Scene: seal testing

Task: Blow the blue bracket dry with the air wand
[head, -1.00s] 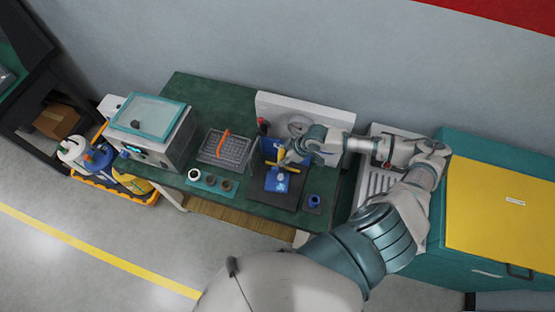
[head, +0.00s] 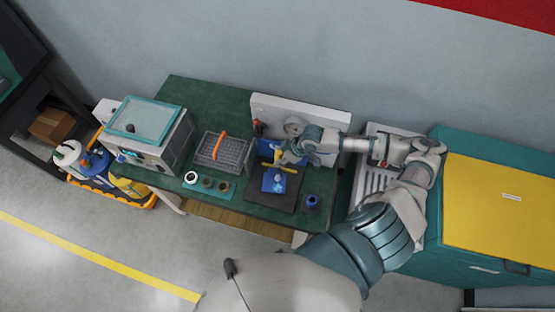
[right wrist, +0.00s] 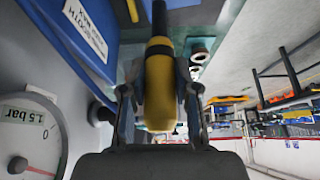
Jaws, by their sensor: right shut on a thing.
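The blue bracket (head: 268,185) lies on a dark mat (head: 290,201) on the green table, with a pale patch near its middle. My right gripper (head: 284,161) is just behind and above it in the head view, shut on the yellow air wand (head: 286,170). In the right wrist view the yellow and black wand (right wrist: 160,85) sits between the fingers of my right gripper (right wrist: 160,100). Whether the wand's tip touches the bracket cannot be told. My left gripper is not in view.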

